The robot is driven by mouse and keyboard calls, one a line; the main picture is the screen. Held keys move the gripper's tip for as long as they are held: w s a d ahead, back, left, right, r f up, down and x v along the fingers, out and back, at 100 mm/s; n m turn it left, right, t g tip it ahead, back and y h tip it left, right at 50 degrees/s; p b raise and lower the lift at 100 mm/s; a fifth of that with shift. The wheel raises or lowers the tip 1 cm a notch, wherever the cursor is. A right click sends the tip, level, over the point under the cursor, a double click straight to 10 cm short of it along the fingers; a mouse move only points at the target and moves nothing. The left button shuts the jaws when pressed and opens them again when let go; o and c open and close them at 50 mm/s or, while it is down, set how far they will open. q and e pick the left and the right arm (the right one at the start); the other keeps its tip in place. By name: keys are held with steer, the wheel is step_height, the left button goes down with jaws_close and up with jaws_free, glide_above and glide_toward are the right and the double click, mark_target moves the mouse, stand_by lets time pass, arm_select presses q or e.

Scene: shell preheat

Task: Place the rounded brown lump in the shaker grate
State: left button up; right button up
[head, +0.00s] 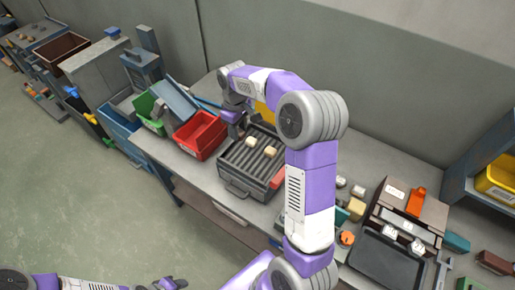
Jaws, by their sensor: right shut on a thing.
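The shaker grate (236,184) is a dark ribbed tray on the bench, left of my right arm. Two pale tan lumps (261,146) lie on its bars. My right gripper (238,121) is at the grate's back left corner, above the bench, pointing down. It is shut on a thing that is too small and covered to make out. I cannot pick out the rounded brown lump for certain. My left gripper (173,284) is low at the bottom edge, away from the bench, and its jaws are unclear.
A red bin (201,135) and a green bin (146,110) stand left of the grate. Right of my arm are several small blocks (355,208), a dark tray (386,264) and an orange part (416,201). A yellow bin (497,181) sits at the far right.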

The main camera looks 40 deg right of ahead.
mark_target(240, 130)
steer(key=f, duration=0.1)
steer(key=f+b, duration=0.2)
steer(key=f, duration=0.1)
steer(key=shift+d, duration=0.3)
steer(key=shift+f, duration=0.45)
step_height(240, 130, down, 10)
steer(key=shift+r+b, duration=0.2)
steer(key=shift+b, duration=0.3)
steer(key=shift+f, duration=0.1)
steer(key=o, duration=1)
steer(key=shift+o, duration=0.2)
